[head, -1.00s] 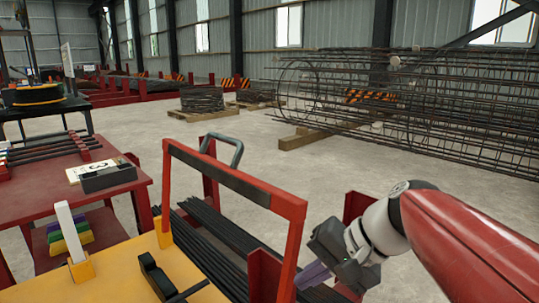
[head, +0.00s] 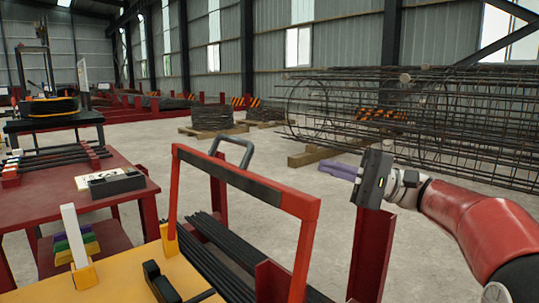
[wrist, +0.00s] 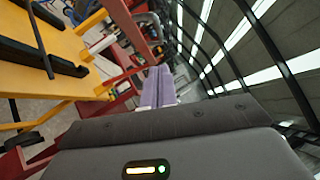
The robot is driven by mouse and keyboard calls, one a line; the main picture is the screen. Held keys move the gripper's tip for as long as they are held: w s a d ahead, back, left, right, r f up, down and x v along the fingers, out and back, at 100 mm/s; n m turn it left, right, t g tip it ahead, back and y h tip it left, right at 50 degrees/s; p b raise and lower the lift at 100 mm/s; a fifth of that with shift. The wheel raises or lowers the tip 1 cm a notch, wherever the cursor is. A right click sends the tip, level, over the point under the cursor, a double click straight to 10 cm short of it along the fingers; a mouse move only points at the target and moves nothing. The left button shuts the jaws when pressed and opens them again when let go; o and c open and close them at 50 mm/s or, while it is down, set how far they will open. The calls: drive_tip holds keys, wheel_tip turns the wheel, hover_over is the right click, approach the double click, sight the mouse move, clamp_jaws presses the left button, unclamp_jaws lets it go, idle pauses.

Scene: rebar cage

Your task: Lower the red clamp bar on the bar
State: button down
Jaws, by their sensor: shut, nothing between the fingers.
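The red clamp bar (head: 304,205), with a dark middle section, stands raised as a frame above the bench in the head view. A grey loop handle (head: 233,141) shows just behind its far part. Several dark bars (head: 222,262) lie lengthwise below and behind it. My gripper (head: 328,167) is to the right of the clamp bar, about level with its top in the picture, apart from it. Its purple fingers are together, empty and point left. In the wrist view the shut fingers (wrist: 156,85) point toward the red frame area.
A yellow bench top (head: 125,290) with a black clamp fitting (head: 160,283) fills the lower left. A red upright post (head: 371,255) stands under my gripper. A rebar cage (head: 460,115) lies behind right.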

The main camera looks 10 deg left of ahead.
drive_tip(key=s+x, duration=0.2)
drive_tip(key=x, duration=1.1)
drive_tip(key=shift+s+r+p, duration=0.3)
drive_tip(key=shift+s, duration=0.1)
drive_tip(key=shift+d, duration=0.1)
